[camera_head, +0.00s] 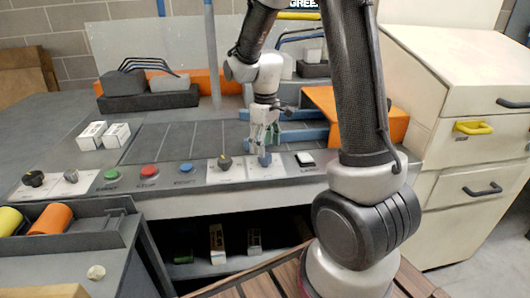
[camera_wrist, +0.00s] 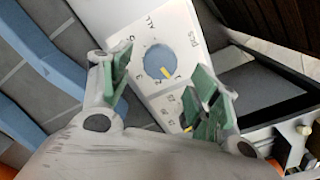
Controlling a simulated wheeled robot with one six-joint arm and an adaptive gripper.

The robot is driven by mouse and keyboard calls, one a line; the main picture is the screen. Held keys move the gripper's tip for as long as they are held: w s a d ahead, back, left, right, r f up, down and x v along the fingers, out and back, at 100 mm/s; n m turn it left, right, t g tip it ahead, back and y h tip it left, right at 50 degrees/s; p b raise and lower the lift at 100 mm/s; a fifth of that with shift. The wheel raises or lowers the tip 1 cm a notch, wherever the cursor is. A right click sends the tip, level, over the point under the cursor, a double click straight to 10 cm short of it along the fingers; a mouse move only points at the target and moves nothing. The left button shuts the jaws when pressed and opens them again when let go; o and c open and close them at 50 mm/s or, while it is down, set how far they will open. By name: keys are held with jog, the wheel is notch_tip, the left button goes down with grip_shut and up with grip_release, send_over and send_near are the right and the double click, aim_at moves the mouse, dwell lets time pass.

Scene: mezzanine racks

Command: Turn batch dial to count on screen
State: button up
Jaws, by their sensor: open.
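A blue round dial (camera_wrist: 160,60) with a yellow pointer mark sits on a white plate (camera_wrist: 183,28) in the wrist view. The plate reads "ALL" and "PCS"; its smaller marks are too small to read surely. The yellow mark lies at the dial's lower edge. In the head view the blue dial (camera_head: 265,159) is under my gripper (camera_head: 264,147). In the wrist view my gripper (camera_wrist: 163,92) is open, its green-padded fingers either side of the dial's lower part, holding nothing. I cannot tell whether they touch it.
Left along the panel are a black dial with a yellow mark (camera_head: 224,162), blue (camera_head: 187,168), red (camera_head: 149,171) and green (camera_head: 112,174) buttons, and more knobs. An orange block (camera_head: 350,110) stands behind; white boxes (camera_head: 104,135) lie left.

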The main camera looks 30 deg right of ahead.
notch_tip(320, 180, up, 8)
jog(key=shift+r, duration=0.25)
dwell(0.5)
jog(key=s+d+r+m+t, duration=0.1)
jog(key=s+r, duration=0.3)
jog(key=s, duration=0.7)
jog(key=s+d+r+m+t, duration=0.1)
jog(key=s+r+m+t, duration=0.2)
jog(key=s, duration=0.8)
jog(key=shift+s+d+r+m, duration=0.25)
jog(key=shift+r+m, duration=0.55)
jog(key=shift+r, duration=0.05)
